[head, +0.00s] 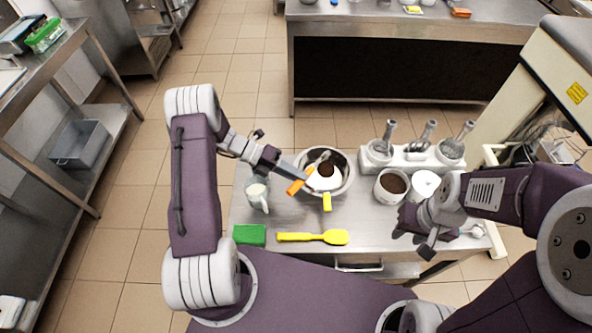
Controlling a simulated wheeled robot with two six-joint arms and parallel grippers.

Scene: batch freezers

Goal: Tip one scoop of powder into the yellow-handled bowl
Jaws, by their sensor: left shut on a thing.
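The steel bowl with the yellow handle (327,203) stands on the steel table. White contents show inside it, with a dark brown patch of powder (327,169) at the middle. My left gripper (303,184) is over the bowl's left rim, shut on an orange-handled tool that looks like the scoop (294,188). The scoop's head is hard to tell from the bowl's contents. A tub of brown powder (393,185) stands right of the bowl, beside a tub of white contents (424,184). My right gripper (414,240) appears open and empty near the table's right side.
A white jug (257,194) stands left of the bowl. A green sponge (249,235) and yellow spatula (313,237) lie at the front. A holder with several metal utensils (414,158) stands behind the tubs.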

